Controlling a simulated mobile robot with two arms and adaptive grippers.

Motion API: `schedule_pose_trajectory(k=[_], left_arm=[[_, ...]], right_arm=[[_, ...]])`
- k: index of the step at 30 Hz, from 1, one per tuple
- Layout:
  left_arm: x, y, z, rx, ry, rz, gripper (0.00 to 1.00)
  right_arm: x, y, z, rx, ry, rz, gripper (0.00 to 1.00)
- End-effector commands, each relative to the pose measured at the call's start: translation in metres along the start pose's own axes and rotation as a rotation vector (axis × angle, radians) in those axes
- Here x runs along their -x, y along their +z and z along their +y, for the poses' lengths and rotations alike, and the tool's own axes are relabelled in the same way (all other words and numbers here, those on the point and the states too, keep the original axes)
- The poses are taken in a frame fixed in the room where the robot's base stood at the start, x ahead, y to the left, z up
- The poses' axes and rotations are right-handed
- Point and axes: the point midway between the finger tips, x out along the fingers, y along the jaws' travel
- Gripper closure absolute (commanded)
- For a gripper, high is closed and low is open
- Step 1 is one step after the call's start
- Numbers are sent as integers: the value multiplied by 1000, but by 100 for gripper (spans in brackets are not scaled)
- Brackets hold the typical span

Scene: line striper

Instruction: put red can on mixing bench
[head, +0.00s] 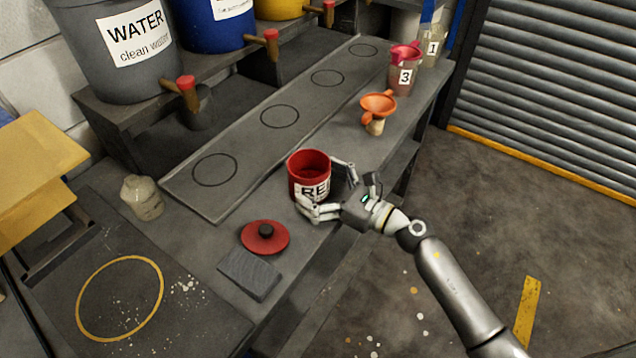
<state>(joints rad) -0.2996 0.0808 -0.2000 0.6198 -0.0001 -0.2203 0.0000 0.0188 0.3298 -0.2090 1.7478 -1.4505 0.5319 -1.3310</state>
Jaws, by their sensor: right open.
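The red can (309,172) stands upright and open-topped on the grey bench (205,250), near its front edge. Its white label reads "RE", with the rest hidden by my gripper. My right gripper (325,190) is open, with its fingers on either side of the can's right side. I cannot tell whether the fingers touch it. A red lid with a black knob (265,237) lies on the bench in front of the can. My left gripper is not in view.
A dark block (249,273) lies beside the lid. A small bottle (142,197) stands to the left. An orange funnel (378,105) and a pink-topped jug (404,72) stand farther back. A raised strip with several marked circles (250,140) runs along the bench. A yellow ring (120,298) marks the left surface.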

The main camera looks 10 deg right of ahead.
Motion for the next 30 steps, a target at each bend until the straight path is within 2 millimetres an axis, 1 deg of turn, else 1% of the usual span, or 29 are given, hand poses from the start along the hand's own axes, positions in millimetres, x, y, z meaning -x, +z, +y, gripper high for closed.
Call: schedule_pose_trajectory(k=[5,6,10,13,18,21,25,30], left_arm=[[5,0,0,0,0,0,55],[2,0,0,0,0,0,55],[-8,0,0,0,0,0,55],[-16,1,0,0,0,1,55],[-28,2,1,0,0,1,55],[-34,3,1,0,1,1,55],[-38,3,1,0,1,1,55],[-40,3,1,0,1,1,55]], right_arm=[[0,4,0,0,0,0,2],[4,2,0,0,-1,2,2],[25,-2,0,2,0,4,2],[48,-3,0,1,0,5,2],[82,-3,1,0,1,4,2],[97,-1,0,0,1,3,2],[111,0,0,-1,-1,2,2],[119,2,0,0,0,1,2]])
